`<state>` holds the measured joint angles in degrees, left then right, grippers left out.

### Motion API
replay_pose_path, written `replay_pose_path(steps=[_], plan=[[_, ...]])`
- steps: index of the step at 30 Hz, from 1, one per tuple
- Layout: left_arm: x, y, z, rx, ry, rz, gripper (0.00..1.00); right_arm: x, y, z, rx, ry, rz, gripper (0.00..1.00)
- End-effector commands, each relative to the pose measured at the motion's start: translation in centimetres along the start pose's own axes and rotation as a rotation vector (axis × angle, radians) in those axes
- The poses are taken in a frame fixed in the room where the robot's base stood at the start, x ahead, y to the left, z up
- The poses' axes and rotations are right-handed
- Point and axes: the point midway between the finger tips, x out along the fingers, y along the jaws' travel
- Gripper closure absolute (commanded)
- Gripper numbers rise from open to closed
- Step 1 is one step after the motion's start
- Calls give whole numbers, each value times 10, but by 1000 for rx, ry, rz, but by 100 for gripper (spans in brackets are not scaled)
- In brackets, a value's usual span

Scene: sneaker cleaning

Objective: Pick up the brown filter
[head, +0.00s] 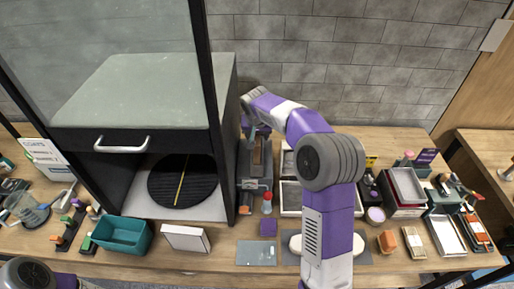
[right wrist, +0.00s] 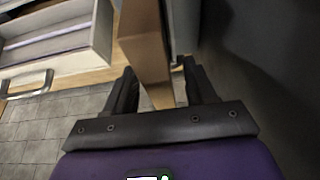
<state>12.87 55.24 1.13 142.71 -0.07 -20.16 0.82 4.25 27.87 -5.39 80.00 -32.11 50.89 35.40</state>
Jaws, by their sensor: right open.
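The brown filter (head: 257,153) stands in a narrow grey holder (head: 247,168) just right of the dark cabinet in the head view. In the right wrist view the brown filter (right wrist: 143,40) is a tall brown slab that reaches down between the fingers. My right gripper (right wrist: 162,88) is open around its lower end, with a visible gap on the left side; contact on the right cannot be told. In the head view my right gripper (head: 257,130) is small and partly hidden at the top of the holder. Only part of my left arm shows at the bottom left; its gripper is out of view.
The dark cabinet (head: 140,140) stands close on the left, with a tiled wall (head: 330,55) behind. A teal bin (head: 122,235), a white box (head: 186,238) and a grey mat (head: 256,254) lie along the front.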

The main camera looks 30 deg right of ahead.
Motion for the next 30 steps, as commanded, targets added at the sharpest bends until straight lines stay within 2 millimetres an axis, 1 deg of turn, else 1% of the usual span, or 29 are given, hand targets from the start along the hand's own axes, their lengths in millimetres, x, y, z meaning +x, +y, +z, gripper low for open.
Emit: replay_pose_path(steps=[1,4,30], plan=[[1,0,0,0,0,0,57,5,0,0,0,0,0,45],[1,0,0,0,0,0,57,9,0,0,0,2,-1,45],[4,-2,0,0,0,0,57,14,0,2,1,1,-1,45]])
